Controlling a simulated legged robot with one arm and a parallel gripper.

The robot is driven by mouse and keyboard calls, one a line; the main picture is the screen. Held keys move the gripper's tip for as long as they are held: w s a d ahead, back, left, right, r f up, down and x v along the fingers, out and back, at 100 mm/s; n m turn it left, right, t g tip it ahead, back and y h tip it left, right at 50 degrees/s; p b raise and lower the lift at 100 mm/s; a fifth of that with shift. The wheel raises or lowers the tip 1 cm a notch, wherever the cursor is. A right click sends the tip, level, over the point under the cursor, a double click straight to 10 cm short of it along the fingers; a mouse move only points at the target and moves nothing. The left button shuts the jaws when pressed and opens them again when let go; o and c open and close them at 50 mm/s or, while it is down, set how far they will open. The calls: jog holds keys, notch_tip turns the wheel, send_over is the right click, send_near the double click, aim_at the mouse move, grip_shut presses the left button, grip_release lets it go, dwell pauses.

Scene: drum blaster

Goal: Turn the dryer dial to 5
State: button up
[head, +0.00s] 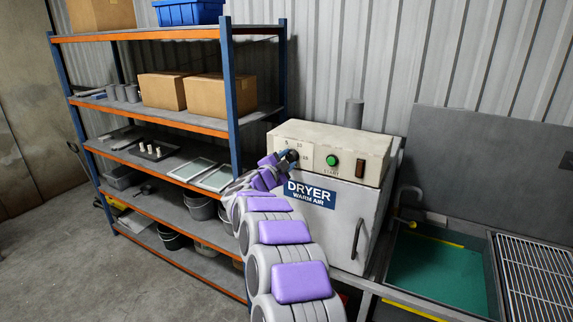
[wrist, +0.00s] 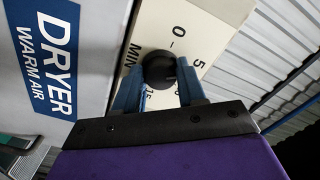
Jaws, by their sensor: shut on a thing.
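The dryer (head: 325,215) is a white box with a blue "DRYER WARM AIR" label. Its round black dial (wrist: 158,70) sits on the cream control panel (head: 318,142) at the top left. My gripper (wrist: 158,66) is shut on the dial, with one blue finger on each side of it. In the head view my gripper (head: 284,158) reaches the dial from the left and partly covers it. In the wrist view "0", "5" and "MIN" show around the dial, and the other numbers are partly hidden by the fingers. I cannot tell which number the dial points to.
A green button (head: 332,160) marked START and a dark switch (head: 360,168) sit right of the dial. Shelving (head: 230,95) with boxes stands close on the left. A sink (head: 440,270) with a metal rack is on the right.

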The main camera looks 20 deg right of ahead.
jog(key=shift+s+f+m, duration=0.1)
jog(key=shift+f+m, duration=0.25)
jog(key=shift+m, duration=0.05)
jog(key=o, duration=1)
jog(key=shift+a+r, duration=0.1)
jog(key=shift+r, duration=0.1)
jog(key=shift+o, duration=0.2)
jog(key=shift+r, duration=0.1)
jog(key=shift+s+a, duration=0.45)
jog(key=shift+a, duration=0.1)
jog(key=v, duration=1.6)
jog(key=shift+p, duration=0.45)
